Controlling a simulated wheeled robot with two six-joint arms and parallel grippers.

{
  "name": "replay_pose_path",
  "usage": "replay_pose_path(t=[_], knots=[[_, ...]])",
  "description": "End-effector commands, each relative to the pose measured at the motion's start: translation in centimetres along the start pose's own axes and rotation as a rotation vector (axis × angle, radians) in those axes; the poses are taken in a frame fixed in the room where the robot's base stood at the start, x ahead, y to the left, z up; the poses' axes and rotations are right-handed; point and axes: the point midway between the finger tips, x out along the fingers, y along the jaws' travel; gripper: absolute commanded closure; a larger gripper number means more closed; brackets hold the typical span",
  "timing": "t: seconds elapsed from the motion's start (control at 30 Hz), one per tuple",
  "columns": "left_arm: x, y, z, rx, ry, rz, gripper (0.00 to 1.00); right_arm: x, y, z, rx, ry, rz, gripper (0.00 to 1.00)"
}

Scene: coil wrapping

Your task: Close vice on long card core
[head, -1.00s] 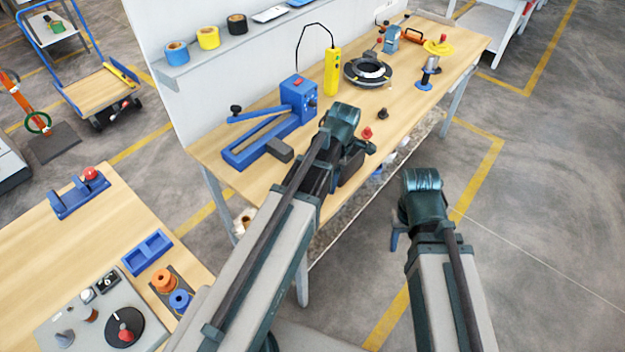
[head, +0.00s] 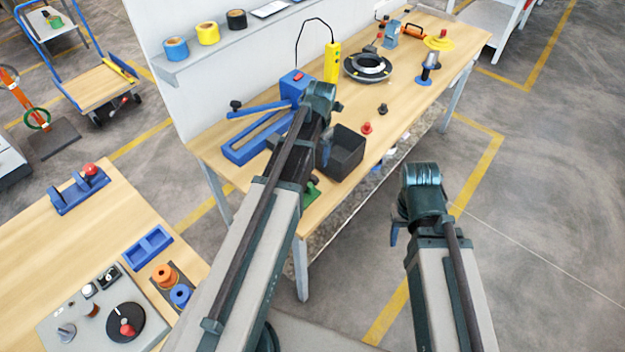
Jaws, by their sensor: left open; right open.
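I cannot clearly pick out a long card core in the head view. A small blue-grey clamp-like device (head: 391,36) stands at the far end of the bench; it may be the vice, but it is too small to tell whether its jaws are open. My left gripper (head: 326,150) is over the near part of the bench, beside a black open bin; its fingers are mostly hidden by its own wrist, and I see nothing held. My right gripper (head: 394,236) hangs over the floor in front of the bench, open and apart from everything.
A blue lever device (head: 258,138) lies left of my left gripper, partly behind my arm. The black bin (head: 347,150) is at the bench's front edge. A black ring (head: 368,66), yellow controller (head: 332,62) and spool stand (head: 428,68) stand farther back.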

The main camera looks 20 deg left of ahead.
Motion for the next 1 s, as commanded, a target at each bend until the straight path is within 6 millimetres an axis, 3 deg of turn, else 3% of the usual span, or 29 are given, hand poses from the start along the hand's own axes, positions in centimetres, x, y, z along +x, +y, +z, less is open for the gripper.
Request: replay_pose_path(t=[0.7, 1.0], knots=[[10.2, -0.1, 0.0, 0.001, 0.0, 0.0, 0.23, 10.2, -1.0, -0.6, 0.001, 0.0, 0.0, 0.5], [12.7, 0.0, 0.0, 0.001, 0.0, 0.0, 0.23, 12.6, -1.2, -0.7, 0.001, 0.0, 0.0, 0.5]])
